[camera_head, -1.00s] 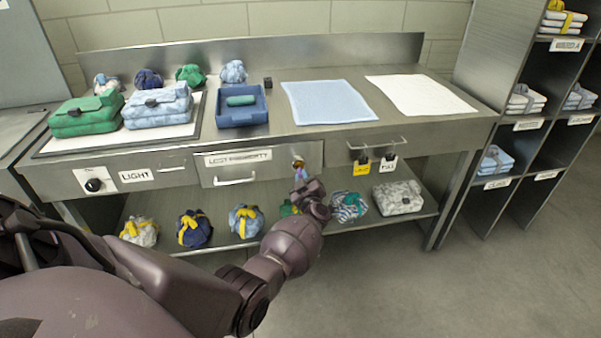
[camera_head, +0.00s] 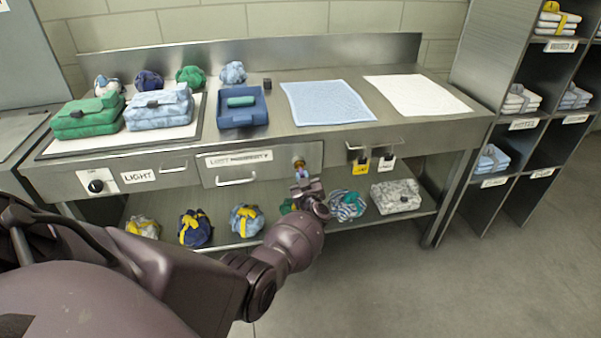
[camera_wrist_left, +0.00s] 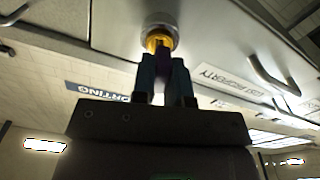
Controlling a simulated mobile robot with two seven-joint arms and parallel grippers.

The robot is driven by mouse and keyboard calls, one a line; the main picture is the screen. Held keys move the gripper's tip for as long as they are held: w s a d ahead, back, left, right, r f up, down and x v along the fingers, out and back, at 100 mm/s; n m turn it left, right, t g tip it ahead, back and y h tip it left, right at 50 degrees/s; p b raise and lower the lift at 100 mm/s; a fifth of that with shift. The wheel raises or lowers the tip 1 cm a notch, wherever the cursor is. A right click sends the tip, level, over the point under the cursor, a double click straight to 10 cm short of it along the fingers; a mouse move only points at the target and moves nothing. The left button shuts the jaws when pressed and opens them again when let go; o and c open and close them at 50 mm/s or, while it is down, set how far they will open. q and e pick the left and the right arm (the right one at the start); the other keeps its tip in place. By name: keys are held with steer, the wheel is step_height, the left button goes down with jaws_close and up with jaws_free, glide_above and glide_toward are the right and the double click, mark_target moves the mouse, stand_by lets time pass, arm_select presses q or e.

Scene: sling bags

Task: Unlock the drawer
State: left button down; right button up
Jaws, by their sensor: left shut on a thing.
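The drawer (camera_head: 220,180) is shut under the steel counter, with a "LOST PROPERTY" label and a bar handle. Its round lock (camera_head: 299,163) sits near the drawer's right end; in the left wrist view the lock (camera_wrist_left: 160,20) is a metal ring at the top. My left gripper (camera_head: 301,178) is in front of the lock. It is shut on a purple key (camera_wrist_left: 163,62), whose yellow part (camera_wrist_left: 157,42) meets the lock. How deep the key sits is hidden. My right gripper is in neither view.
The drawer handle (camera_head: 236,181) is left of the lock. A hook rail with yellow and white tags (camera_head: 361,165) hangs to its right. Bundled bags (camera_head: 247,220) stand on the shelf below. A knob (camera_head: 96,186) beside "LIGHT" is at the left.

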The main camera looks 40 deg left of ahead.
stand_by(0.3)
arm_select(q)
steer(key=m+p, duration=0.1)
steer(key=m, duration=0.2)
steer(key=shift+c, duration=2.1)
jaws_free()
steer(key=shift+m, duration=0.3)
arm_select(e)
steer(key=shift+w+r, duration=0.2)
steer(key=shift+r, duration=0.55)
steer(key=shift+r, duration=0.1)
arm_select(q)
steer(key=p+v, duration=0.2)
steer(key=v, duration=0.5)
steer(key=shift+p, duration=0.4)
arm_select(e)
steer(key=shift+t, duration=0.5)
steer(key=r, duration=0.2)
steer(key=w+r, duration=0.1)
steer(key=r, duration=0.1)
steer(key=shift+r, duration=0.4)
